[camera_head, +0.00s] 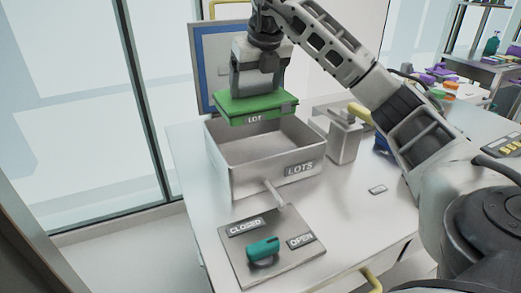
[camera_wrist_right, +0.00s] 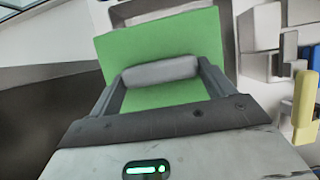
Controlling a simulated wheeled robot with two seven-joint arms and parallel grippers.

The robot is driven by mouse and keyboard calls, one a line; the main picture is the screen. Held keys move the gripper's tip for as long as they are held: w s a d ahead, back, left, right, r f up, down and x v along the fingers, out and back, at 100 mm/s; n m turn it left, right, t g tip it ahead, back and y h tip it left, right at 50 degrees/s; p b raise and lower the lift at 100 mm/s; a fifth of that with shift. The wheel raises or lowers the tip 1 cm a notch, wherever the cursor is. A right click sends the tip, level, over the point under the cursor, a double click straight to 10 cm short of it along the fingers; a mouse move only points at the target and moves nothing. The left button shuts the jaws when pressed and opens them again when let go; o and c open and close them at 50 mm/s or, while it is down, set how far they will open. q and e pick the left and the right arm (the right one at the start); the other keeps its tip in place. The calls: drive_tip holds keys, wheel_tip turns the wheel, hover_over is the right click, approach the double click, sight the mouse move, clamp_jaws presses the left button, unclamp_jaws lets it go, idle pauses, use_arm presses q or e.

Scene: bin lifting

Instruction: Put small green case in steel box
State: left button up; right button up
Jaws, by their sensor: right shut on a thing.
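The small green case (camera_head: 243,108) is flat and bears a "LOT" label on its front. My right gripper (camera_head: 262,90) is shut on the case's grey handle and holds it roughly level over the back part of the steel box. The case also shows in the right wrist view (camera_wrist_right: 112,52), with the grey handle between the fingers of my right gripper (camera_wrist_right: 160,75). The steel box (camera_head: 240,182) is open at the top and labelled "LOTS". Whether the case touches the box's back rim cannot be told. My left gripper is not in view.
In front of the box is a plate (camera_head: 285,262) with a teal knob (camera_head: 263,249) between "CLOSED" and "OPEN" labels. A blue-edged panel (camera_head: 206,75) stands behind the box. A grey fixture (camera_head: 344,138) stands to its right. The white table (camera_head: 365,210) is mostly bare at front right.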

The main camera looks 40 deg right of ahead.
sight(265, 111)
wheel_tip(265, 111, down, 16)
drive_tip(key=shift+f, duration=0.1)
idle(0.4)
drive_tip(key=shift+f, duration=0.1)
drive_tip(key=o, duration=1.5)
drive_tip(key=shift+f, duration=0.1)
drive_tip(key=shift+s+r, duration=0.1)
drive_tip(key=shift+r, duration=0.45)
drive_tip(key=v, duration=1.1)
drive_tip(key=shift+a+r, duration=0.1)
drive_tip(key=shift+r, duration=0.05)
